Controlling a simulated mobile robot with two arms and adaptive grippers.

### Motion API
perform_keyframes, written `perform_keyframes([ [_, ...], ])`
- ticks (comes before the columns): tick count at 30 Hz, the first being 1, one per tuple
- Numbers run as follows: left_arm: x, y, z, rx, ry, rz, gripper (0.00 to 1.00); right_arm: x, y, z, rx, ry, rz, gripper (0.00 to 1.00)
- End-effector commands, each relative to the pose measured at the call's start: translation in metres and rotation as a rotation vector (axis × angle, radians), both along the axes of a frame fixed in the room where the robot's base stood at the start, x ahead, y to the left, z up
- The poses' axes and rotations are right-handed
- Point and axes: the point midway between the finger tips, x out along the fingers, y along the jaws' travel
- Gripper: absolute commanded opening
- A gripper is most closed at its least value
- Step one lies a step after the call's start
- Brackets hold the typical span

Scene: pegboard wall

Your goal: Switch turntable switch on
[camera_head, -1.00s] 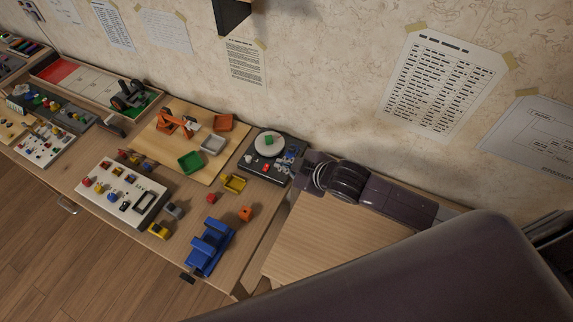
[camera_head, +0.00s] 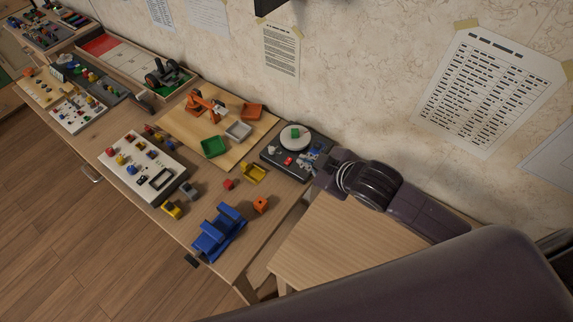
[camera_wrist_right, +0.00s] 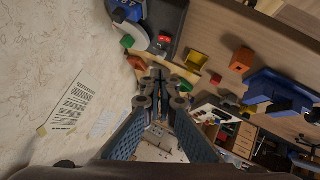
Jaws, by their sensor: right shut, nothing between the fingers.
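The turntable (camera_head: 270,156) is a dark box with a white disc (camera_head: 285,143) and a green cube (camera_head: 295,133) on the disc. It stands against the wall at the right end of the cluttered bench. A small red part (camera_head: 289,160) shows on its front top. My right gripper (camera_head: 312,161) is shut and empty, at the turntable's right edge; I cannot tell whether it touches. In the wrist view the shut fingers (camera_wrist_right: 165,82) point toward the turntable base (camera_wrist_right: 176,20), with its red part (camera_wrist_right: 163,38). Which part is the switch is unclear. My left gripper is out of view.
A yellow tray (camera_head: 253,173), an orange block (camera_head: 261,204) and a blue toy (camera_head: 219,232) lie in front of the turntable. A white control panel (camera_head: 172,166) and a wooden board (camera_head: 182,128) are further left. The tabletop (camera_head: 335,235) at right is bare.

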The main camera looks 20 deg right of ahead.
Motion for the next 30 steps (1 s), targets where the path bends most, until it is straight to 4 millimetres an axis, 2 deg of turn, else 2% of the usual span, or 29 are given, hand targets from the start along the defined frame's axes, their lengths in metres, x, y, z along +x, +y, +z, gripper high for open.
perform_keyframes([
  [1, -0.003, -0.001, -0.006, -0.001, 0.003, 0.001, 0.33, -0.002, -0.001, -0.002, 0.001, 0.0, -0.007, 0.0],
  [7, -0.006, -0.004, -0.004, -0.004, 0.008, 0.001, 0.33, -0.002, -0.003, 0.001, 0.0, 0.001, -0.014, 0.0],
  [16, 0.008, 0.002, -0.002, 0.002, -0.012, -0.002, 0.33, 0.003, -0.001, -0.003, 0.001, 0.002, -0.013, 0.0],
  [30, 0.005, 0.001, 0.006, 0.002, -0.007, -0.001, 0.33, 0.057, 0.014, -0.049, 0.001, 0.002, -0.013, 0.0],
])
